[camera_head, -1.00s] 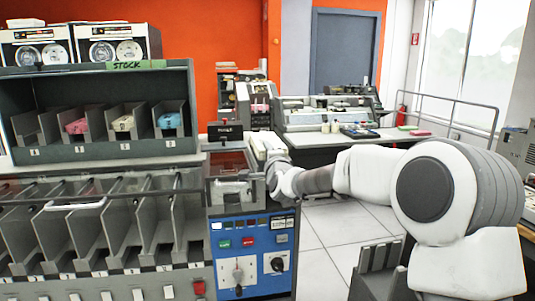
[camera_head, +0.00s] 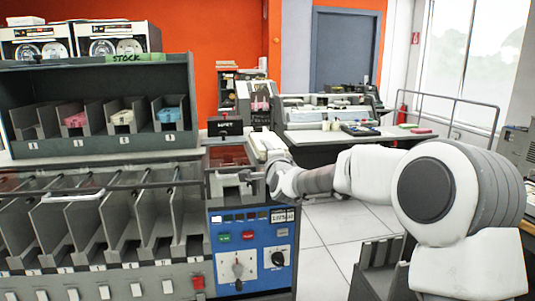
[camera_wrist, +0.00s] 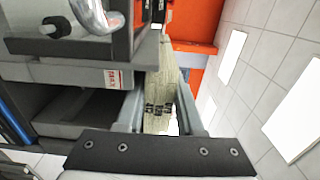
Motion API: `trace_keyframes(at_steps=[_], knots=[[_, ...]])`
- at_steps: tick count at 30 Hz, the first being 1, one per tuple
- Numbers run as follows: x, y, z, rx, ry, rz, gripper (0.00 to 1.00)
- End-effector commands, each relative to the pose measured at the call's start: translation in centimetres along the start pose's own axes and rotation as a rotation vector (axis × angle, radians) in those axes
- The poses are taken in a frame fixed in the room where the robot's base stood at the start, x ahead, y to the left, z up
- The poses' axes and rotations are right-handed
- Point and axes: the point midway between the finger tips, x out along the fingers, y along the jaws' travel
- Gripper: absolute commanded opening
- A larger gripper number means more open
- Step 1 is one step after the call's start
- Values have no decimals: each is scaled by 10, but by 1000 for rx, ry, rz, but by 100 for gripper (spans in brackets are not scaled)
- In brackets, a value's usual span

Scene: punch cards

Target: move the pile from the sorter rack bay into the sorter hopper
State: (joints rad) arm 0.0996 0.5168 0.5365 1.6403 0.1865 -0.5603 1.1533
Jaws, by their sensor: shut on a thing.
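My gripper (camera_wrist: 158,118) is shut on a pile of cream cards (camera_wrist: 162,85), with dark marks on its edge. In the head view the pile shows as a pale block (camera_head: 268,143) above my wrist, at the right side of the sorter's top. The sorter hopper (camera_head: 228,180) appears to be the grey open part above the blue panel, just left of my gripper. I cannot tell whether the pile touches it. The stock rack (camera_head: 128,80) at left has numbered bays: bay 1 looks empty; the others hold pink (camera_head: 75,119), cream (camera_head: 122,117) and blue (camera_head: 169,114) piles.
A row of grey sorter pockets (camera_head: 85,225) with a clear cover and rail runs below the rack. The blue control panel (camera_head: 248,250) has knobs and buttons. A table (camera_head: 330,137) with machines stands behind. Open floor (camera_head: 325,230) lies right of the sorter.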

Motion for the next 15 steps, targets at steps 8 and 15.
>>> trace_keyframes(at_steps=[8, 15], knots=[[0, -1, 0, -1, 1, -5, 0], [0, 9, 0, -1, 1, -5, 0]])
